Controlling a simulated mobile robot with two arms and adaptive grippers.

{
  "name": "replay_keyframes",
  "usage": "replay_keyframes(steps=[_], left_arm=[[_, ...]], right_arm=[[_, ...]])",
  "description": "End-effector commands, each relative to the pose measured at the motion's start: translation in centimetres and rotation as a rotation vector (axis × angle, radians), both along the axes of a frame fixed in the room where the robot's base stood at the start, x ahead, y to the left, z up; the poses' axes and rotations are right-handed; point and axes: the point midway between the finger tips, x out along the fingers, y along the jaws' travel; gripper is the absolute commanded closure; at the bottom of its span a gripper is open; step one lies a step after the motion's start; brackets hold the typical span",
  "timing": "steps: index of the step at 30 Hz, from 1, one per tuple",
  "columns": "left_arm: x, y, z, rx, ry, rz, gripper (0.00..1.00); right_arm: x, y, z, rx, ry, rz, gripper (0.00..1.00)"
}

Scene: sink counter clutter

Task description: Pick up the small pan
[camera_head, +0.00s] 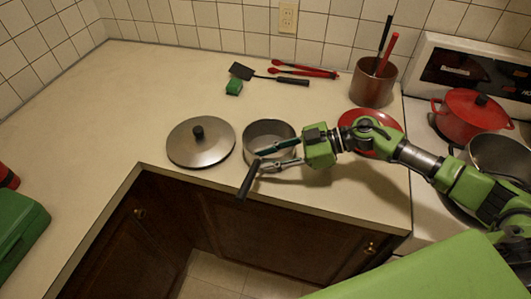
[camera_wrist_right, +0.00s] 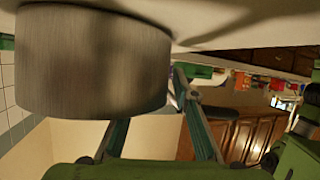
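The small pan (camera_head: 284,132) is a grey metal pan with a dark handle (camera_head: 246,184) that points toward the counter's front edge. It stands upright on the counter. My right gripper (camera_head: 261,158) comes in from the right, low by the pan's front side where the handle starts. Its two fingers are apart. In the right wrist view the pan's wall (camera_wrist_right: 90,60) fills the upper left, close to the spread fingers (camera_wrist_right: 148,95). I cannot tell whether a finger touches the pan. My left gripper is not in view.
A lid (camera_head: 215,150) lies left of the pan. A red plate (camera_head: 352,119) is partly behind my right arm. A spatula, green sponge (camera_head: 234,88), red tongs and utensil pot (camera_head: 370,88) stand behind. The stove holds a red pot (camera_head: 468,114).

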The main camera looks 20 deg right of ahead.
Motion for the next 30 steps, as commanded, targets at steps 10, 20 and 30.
replay_keyframes(steps=[10,20,30], left_arm=[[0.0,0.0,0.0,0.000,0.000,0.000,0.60],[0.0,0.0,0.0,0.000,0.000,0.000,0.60],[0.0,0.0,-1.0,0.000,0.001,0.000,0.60]], right_arm=[[-0.1,0.0,0.0,0.002,0.002,0.001,1.00],[-0.1,0.1,0.1,0.003,0.002,0.002,1.00],[0.0,0.0,2.7,0.000,-0.005,0.002,1.00]])
